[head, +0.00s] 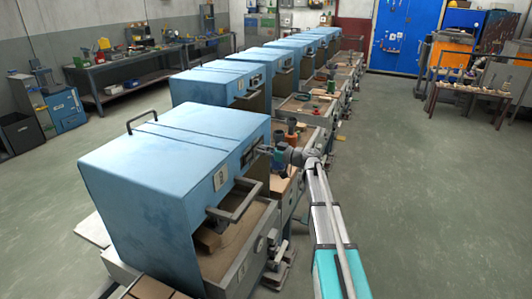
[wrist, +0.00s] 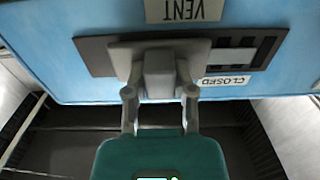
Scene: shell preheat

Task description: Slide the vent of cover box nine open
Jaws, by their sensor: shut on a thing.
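The nearest blue cover box (head: 170,160) stands in the head view with a small number label (head: 220,178) that is hard to read. Its vent (head: 250,155) is on the front face. In the wrist view the vent is a dark plate (wrist: 92,57) on the blue face, with a grey slider (wrist: 122,58) left of several slots (wrist: 240,50). My gripper (wrist: 160,94) is shut on the slider's knob (wrist: 160,72), a finger on each side. It also shows at the vent in the head view (head: 268,150). An upside-down VENT label (wrist: 185,10) and CLOSED label (wrist: 224,80) are visible.
A handle (head: 237,202) sticks out at the box's lower front, above an open-fronted sandy tray (head: 225,258). More blue boxes (head: 215,85) stand in a row behind. The floor (head: 420,180) to the right is clear.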

